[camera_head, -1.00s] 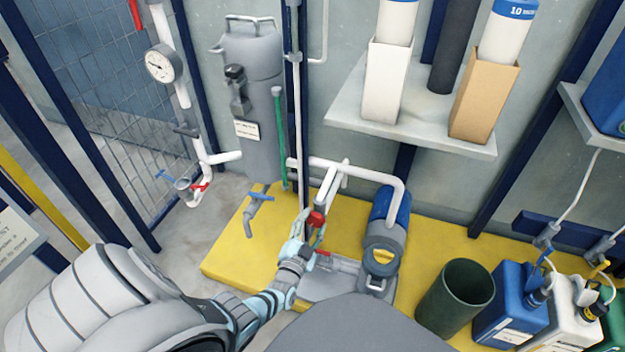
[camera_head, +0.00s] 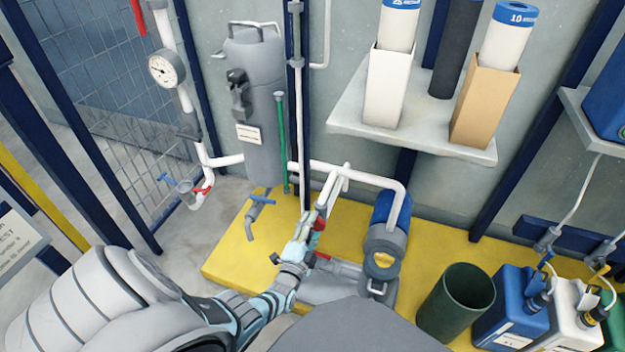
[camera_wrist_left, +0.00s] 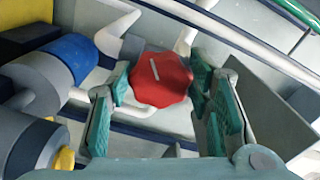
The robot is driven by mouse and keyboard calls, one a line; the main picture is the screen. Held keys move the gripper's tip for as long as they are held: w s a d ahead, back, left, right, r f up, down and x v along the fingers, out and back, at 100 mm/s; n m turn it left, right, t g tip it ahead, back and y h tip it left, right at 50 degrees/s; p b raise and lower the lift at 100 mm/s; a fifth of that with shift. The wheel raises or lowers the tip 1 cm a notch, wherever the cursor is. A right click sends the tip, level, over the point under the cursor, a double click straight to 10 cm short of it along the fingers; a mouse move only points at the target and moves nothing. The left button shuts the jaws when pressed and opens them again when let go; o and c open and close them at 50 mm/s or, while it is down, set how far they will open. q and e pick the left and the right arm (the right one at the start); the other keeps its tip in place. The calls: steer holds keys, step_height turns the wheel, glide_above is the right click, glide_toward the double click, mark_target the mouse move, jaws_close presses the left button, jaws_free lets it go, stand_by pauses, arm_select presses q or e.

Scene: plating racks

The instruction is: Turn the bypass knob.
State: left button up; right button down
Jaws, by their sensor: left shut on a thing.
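The bypass knob is a red, lobed knob (camera_wrist_left: 168,82) with a short white mark on its face, seen close up in the left wrist view. In the head view a sliver of the red knob (camera_head: 320,224) shows beside the fingers, on the white pipework above the yellow platform. My left gripper (camera_head: 310,230) reaches it from the lower left. Its green-padded fingers (camera_wrist_left: 160,95) stand on both sides of the knob in the wrist view, shut on it. The fingers hide part of the knob in the head view. My right gripper is not in view.
A blue and grey pump (camera_head: 386,232) stands right of the knob on the yellow platform (camera_head: 228,262). A blue-handled tap (camera_head: 258,208) is to the left. White pipes (camera_head: 350,172) run close behind. A dark green bin (camera_head: 462,298) and several jugs stand at the right.

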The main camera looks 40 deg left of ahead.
arm_select(q)
steer(key=shift+f, duration=0.1)
steer(key=o, duration=1.1)
steer(key=shift+o, duration=0.2)
steer(key=shift+s, duration=0.1)
steer(key=v, duration=1.2)
